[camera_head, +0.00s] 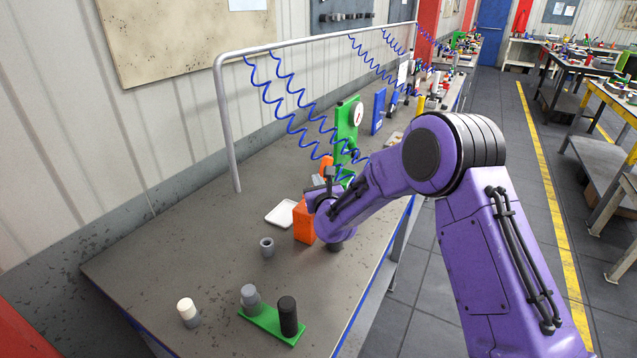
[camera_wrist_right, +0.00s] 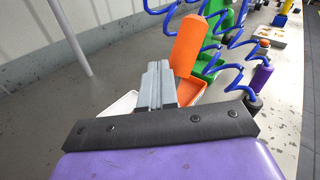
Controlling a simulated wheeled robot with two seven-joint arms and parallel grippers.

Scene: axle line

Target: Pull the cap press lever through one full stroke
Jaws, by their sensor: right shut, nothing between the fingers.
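The green press (camera_head: 347,130) with a round white gauge stands at the middle of the bench, and its green body also shows in the right wrist view (camera_wrist_right: 217,28). An orange lever grip (camera_wrist_right: 187,45) stands up in front of it, tilted; in the head view the grip (camera_head: 326,164) is partly hidden by my right arm. My right gripper (camera_head: 329,173) is shut and empty. In the right wrist view its closed grey fingertips (camera_wrist_right: 158,68) are just left of and below the grip; I cannot tell whether they touch it. My left gripper is not in view.
An orange box (camera_head: 303,222) and a white tray (camera_head: 281,213) lie near my right wrist. Blue coiled hoses (camera_head: 290,118) hang around the press. A grey cup (camera_head: 267,246) and a green holder (camera_head: 268,324) with cylinders stand nearer.

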